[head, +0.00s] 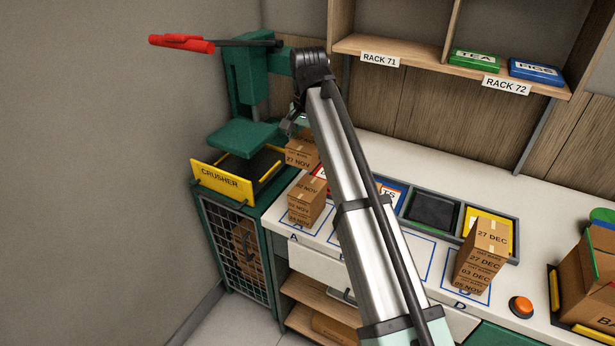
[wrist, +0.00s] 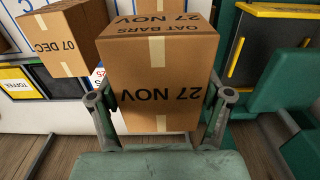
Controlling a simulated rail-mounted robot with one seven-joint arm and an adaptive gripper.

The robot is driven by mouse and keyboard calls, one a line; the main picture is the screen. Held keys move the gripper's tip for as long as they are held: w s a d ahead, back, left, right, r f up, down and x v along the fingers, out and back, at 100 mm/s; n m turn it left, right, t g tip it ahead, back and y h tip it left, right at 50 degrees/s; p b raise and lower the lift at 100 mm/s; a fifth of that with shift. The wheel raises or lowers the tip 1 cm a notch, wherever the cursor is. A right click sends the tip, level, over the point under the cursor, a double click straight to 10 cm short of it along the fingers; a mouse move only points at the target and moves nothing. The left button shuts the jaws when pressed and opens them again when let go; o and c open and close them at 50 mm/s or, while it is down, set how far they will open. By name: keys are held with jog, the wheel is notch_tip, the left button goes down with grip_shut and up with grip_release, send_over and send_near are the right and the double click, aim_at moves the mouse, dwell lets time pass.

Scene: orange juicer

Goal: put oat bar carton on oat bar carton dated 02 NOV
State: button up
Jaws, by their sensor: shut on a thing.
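My gripper (wrist: 160,112) is shut on an oat bar carton (wrist: 158,78), a brown box with pale tape that reads 27 NOV. In the head view this carton (head: 300,153) hangs beside the crusher; my gripper is mostly hidden behind my arm there. A stack of oat bar cartons (head: 306,200) stands just below it in the picture, at the area marked A. The stack's upper date seems to read 02 NOV; the lower print is too small to be sure. The held carton appears above and behind this stack. I cannot tell whether they touch.
The green crusher (head: 236,138) with its yellow-fronted tray (head: 222,183) is left. Another stack (head: 482,255), topped by 27 DEC, stands near D. A red-orange button (head: 521,306) sits at right. My arm hides the middle counter.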

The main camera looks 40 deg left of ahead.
aim_at(308, 187)
notch_tip(308, 187, down, 10)
jog(key=shift+f+p, duration=0.25)
jog(key=shift+p, duration=0.85)
jog(key=shift+f, duration=0.1)
jog(key=o, duration=1.2)
jog(key=shift+f, duration=0.1)
jog(key=shift+o, duration=0.2)
notch_tip(308, 187, up, 12)
jog(key=b, duration=0.3)
jog(key=shift+r, duration=0.2)
